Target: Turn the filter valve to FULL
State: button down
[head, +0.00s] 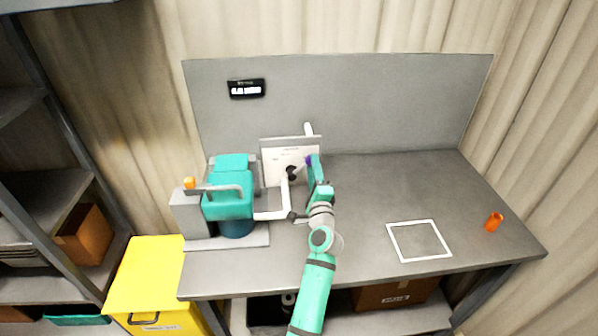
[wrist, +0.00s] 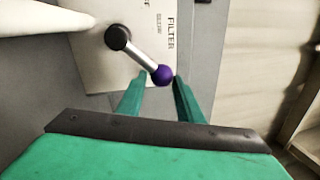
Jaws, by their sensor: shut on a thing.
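The filter valve has a black hub (wrist: 118,38) and a metal lever that ends in a purple knob (wrist: 162,75). In the head view the knob (head: 308,160) shows at the tip of my gripper (head: 314,163), in front of a white label plate (head: 278,166). In the wrist view the green fingers of my gripper (wrist: 160,82) stand on either side of the knob and are shut on it. The lever slants from the hub down to the right. The plate (wrist: 100,70) reads "FILTER"; its other words are partly cut off or too small to read.
A teal pump unit (head: 228,200) with white pipes (head: 268,215) stands left of my arm. A white square outline (head: 419,241) and an orange cup (head: 494,221) are on the right of the grey bench (head: 370,190). A yellow bin (head: 150,285) stands at the left.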

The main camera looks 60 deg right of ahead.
jog(key=shift+w+a+f, duration=0.15)
jog(key=shift+w+f, duration=0.15)
jog(key=shift+w, duration=0.05)
jog(key=c, duration=1.2)
grip_release()
jog(key=shift+w+a, duration=0.2)
jog(key=shift+w, duration=0.05)
jog(key=v, duration=1)
jog(key=shift+s, duration=0.55)
jog(key=shift+a, duration=0.1)
